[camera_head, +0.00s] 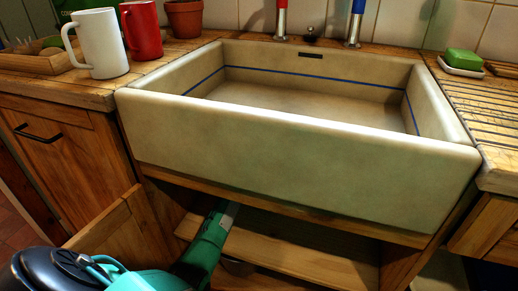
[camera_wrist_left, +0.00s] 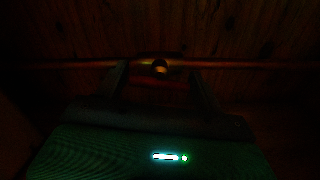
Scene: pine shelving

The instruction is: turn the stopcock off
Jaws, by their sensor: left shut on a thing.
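The stopcock (camera_wrist_left: 160,68) shows in the left wrist view as a small round brass-coloured end on a thin horizontal pipe (camera_wrist_left: 225,65). A dim reddish bar, which looks like its handle (camera_wrist_left: 160,83), lies just below it between my fingers. My left gripper (camera_wrist_left: 158,76) is shut on this handle, with a dark finger on each side. The picture is very dark, so the handle's exact angle cannot be told. In the head view my left arm reaches into the cupboard under the sink, and the gripper and stopcock are hidden there. My right gripper is in neither view.
The pale sink (camera_head: 300,160) overhangs the open cupboard. A wooden door (camera_head: 115,225) stands open at the left, beside my arm. A wooden shelf (camera_head: 300,262) lies inside. A white mug (camera_head: 102,45), red mug (camera_head: 143,30) and green soap (camera_head: 463,59) are on the counters.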

